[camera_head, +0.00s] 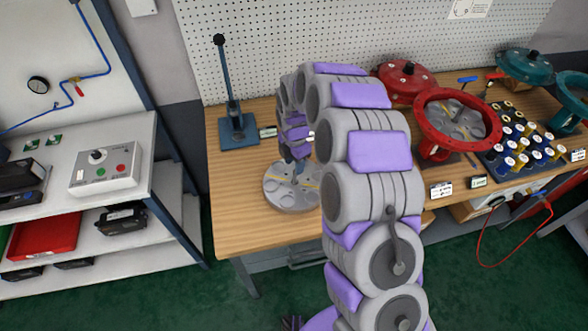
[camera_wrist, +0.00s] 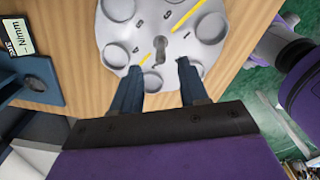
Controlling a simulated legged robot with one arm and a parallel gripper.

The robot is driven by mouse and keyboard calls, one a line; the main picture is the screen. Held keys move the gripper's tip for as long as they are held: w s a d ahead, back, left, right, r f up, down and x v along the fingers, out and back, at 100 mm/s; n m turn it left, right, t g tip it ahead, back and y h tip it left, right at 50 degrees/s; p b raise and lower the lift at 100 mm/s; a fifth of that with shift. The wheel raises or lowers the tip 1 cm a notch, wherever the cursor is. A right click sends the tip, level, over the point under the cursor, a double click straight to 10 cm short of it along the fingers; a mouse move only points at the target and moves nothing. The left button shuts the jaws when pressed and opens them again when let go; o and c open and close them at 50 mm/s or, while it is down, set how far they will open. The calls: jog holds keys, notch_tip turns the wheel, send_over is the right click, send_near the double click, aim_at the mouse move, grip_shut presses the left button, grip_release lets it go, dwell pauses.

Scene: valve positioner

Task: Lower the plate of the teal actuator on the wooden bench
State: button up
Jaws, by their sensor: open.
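A round grey plate (camera_head: 280,197) with shallow round recesses and yellow marks lies on the wooden bench (camera_head: 245,228) near its front left. My gripper (camera_head: 297,163) points down over this plate. A teal actuator body (camera_head: 525,66) stands at the back right; another teal piece (camera_head: 574,90) is cut by the right edge.
A blue lever press (camera_head: 238,128) stands left of the plate. Red actuator parts (camera_head: 437,140) and a rack of blue- and yellow-topped parts (camera_head: 520,145) are to the right. A grey shelf (camera_head: 150,160) flanks the left. Bare wood lies in front of the press.

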notch_tip(320, 180, up, 11)
jog(key=p, duration=0.1)
dwell(0.6)
